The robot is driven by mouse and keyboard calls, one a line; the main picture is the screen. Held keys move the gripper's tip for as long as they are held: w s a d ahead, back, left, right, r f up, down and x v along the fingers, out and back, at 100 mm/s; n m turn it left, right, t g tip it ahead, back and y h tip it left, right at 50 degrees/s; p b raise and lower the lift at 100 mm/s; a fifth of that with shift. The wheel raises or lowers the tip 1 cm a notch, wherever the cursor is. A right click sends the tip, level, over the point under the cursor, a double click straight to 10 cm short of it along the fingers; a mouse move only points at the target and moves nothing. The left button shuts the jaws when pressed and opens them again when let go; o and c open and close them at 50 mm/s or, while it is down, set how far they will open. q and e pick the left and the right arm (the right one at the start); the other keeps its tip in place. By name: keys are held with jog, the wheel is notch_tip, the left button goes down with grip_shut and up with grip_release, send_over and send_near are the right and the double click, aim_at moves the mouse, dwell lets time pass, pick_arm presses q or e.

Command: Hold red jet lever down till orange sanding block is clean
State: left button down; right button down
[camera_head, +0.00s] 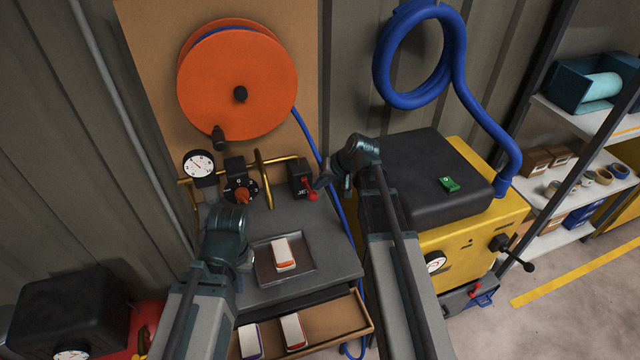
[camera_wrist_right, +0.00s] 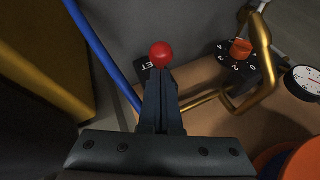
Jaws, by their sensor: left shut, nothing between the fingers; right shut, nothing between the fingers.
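The red jet lever (camera_head: 311,195) sticks out from a black box marked JET (camera_head: 301,171) on the brass pipe. My right gripper (camera_head: 322,184) is shut and empty, with its tips right at the lever. In the right wrist view the lever's red knob (camera_wrist_right: 161,54) is just beyond the shut fingertips (camera_wrist_right: 160,72); I cannot tell if they touch. The orange sanding block (camera_head: 284,257) lies in a shallow metal tray (camera_head: 304,275) on the grey bench, its top mostly whitish with orange at the near end. My left gripper (camera_head: 246,262) is shut and empty beside the tray's left edge.
A dial with an orange knob (camera_head: 243,194) and a gauge (camera_head: 199,167) sit left of the lever. An open drawer (camera_head: 345,325) below holds other blocks. A yellow machine (camera_head: 480,235) stands at right. A blue hose (camera_head: 312,138) runs behind the bench.

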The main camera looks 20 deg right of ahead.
pick_arm(q)
jog(key=shift+f, duration=0.1)
pick_arm(e)
jog(key=shift+f, duration=0.1)
